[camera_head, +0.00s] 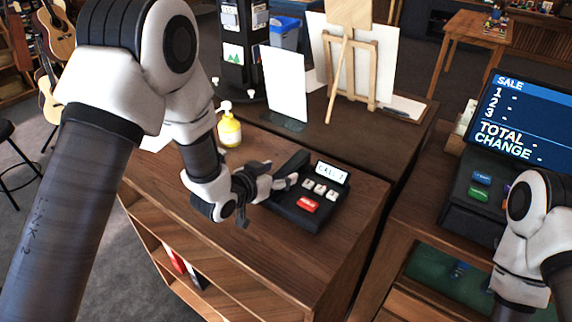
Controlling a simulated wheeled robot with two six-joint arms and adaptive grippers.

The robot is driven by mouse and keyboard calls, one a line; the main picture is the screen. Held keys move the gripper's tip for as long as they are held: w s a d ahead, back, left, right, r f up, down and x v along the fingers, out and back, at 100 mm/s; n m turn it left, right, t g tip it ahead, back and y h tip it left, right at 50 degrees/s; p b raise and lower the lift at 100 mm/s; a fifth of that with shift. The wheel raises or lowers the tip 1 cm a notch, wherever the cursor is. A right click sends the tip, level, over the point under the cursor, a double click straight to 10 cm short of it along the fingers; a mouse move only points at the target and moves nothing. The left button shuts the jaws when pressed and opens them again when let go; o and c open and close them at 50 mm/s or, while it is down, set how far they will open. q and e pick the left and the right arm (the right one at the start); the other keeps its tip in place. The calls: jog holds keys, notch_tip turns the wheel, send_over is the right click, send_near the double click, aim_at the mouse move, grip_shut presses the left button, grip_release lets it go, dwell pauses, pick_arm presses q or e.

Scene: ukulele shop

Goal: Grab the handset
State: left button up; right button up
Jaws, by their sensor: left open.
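A black desk phone (312,192) with a small lit display, pale keys and a red key sits on the wooden counter. Its black handset (291,165) appears to lie along the left side of the phone, partly hidden by my left gripper. My left gripper (268,192) is open and empty at the left edge of the phone, with one finger near or over the handset. I cannot tell whether it touches. My right arm shows at the right edge, but its gripper is out of view.
A yellow pump bottle (229,130) stands behind my left gripper. A white sign (284,82) and a wooden easel (347,66) stand farther back. A register screen (519,120) is at the right. The counter (345,219) is clear in front of the phone.

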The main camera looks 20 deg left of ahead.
pick_arm(q)
jog(key=x, duration=0.2)
jog(key=shift+w+d+f, duration=0.2)
jog(key=shift+w, duration=0.1)
jog(key=shift+s+a+r, duration=0.1)
jog(key=shift+s+a, duration=0.1)
jog(key=shift+c, duration=0.6)
jog(key=shift+s+a+r, duration=0.1)
jog(key=shift+s, duration=0.1)
jog(key=c, duration=0.6)
grip_shut()
jog(key=shift+w, duration=0.1)
